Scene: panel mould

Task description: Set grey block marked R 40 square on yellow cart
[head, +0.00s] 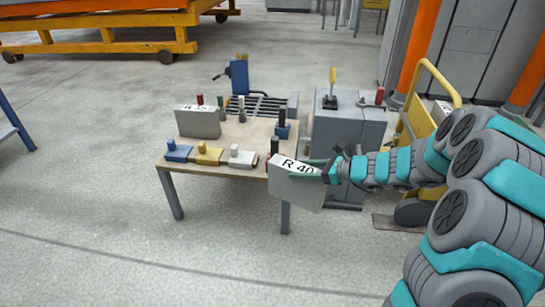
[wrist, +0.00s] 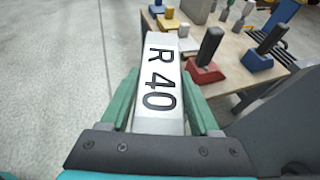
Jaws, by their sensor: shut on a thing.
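The grey block marked R 40 (head: 296,188) is in my gripper (head: 312,173), in front of the table's right front corner in the head view. In the wrist view the block's white label (wrist: 158,80) lies between the two green fingers of my gripper (wrist: 162,100), which are shut on its sides. The block is clear of the floor. The yellow cart (head: 422,98) stands at the right in the head view, partly hidden behind my arm. A white-labelled item shows on it, too small to read.
A grey cabinet (head: 345,125) stands between table and cart. The floor at left and front is open.

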